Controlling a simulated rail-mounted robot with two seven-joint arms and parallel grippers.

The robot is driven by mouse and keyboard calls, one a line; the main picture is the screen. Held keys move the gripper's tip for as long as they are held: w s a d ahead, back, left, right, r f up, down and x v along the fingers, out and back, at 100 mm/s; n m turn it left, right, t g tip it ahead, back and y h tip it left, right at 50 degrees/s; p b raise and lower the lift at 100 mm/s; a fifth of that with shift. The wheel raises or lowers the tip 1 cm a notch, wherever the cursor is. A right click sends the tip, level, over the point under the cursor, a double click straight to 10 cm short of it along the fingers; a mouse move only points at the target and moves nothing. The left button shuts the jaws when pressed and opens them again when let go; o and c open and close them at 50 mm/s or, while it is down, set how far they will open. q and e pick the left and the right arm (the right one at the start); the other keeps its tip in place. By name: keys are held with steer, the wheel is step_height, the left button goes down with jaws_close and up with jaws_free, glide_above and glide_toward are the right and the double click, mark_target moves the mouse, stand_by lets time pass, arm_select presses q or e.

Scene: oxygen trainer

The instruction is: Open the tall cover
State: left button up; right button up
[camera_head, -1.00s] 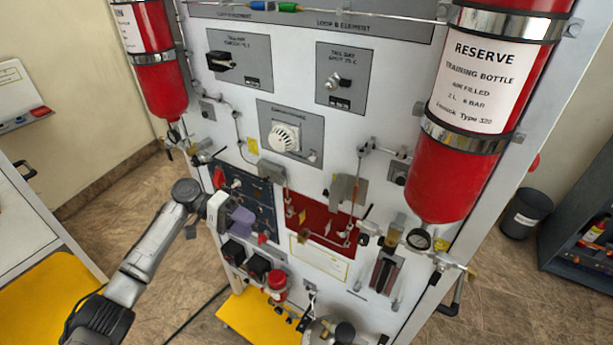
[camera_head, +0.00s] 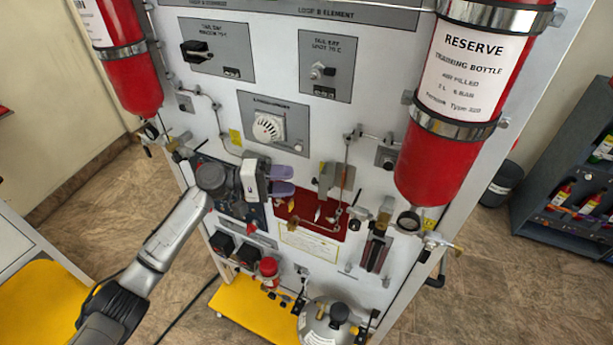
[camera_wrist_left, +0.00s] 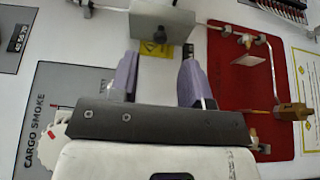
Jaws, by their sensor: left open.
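The tall cover (camera_head: 337,179), a grey box-like metal cover, is on the white panel at the upper right edge of the red plate (camera_head: 282,214). A yellow label (camera_wrist_left: 155,48) shows between the fingertips and the cover. My right gripper is not in view.
The white detector (camera_head: 268,127) sits above my gripper. The red reserve bottle (camera_head: 450,110) hangs at the right, and another red bottle (camera_head: 132,80) at the left. Pipes and valves run around the cover. A red knob (camera_head: 268,267) sits below.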

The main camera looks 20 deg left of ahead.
mark_target(322, 180)
arm_select(q)
steer(key=shift+p+x, duration=0.5)
steer(key=shift+x, duration=2)
jaws_close()
